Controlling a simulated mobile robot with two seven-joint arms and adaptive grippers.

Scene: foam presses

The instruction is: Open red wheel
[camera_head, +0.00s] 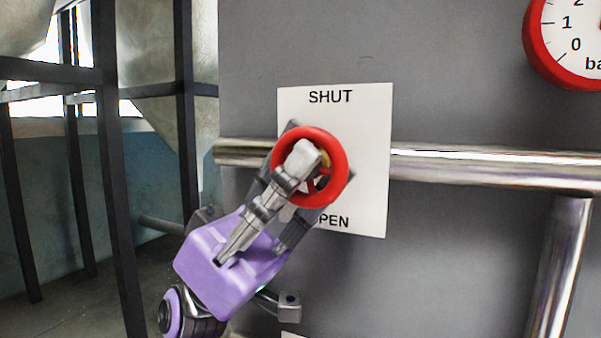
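The red wheel (338,160) is a round red valve handwheel in front of a white sign (362,130). The sign reads SHUT at the top and OPEN at the bottom, its first letter hidden. My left gripper (312,160), with a purple body and grey fingers, comes up from the lower left and reaches the wheel. One pale fingertip lies over the wheel's face, and other finger parts show behind its rim. The hub is partly hidden, so I cannot tell how firmly the fingers grip. My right gripper is not in view.
A shiny horizontal pipe (490,166) runs along the grey panel (450,80) behind the sign, and a vertical pipe (562,265) drops at the right. A red-rimmed gauge (532,52) is at the top right. Dark metal posts (112,160) stand at the left.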

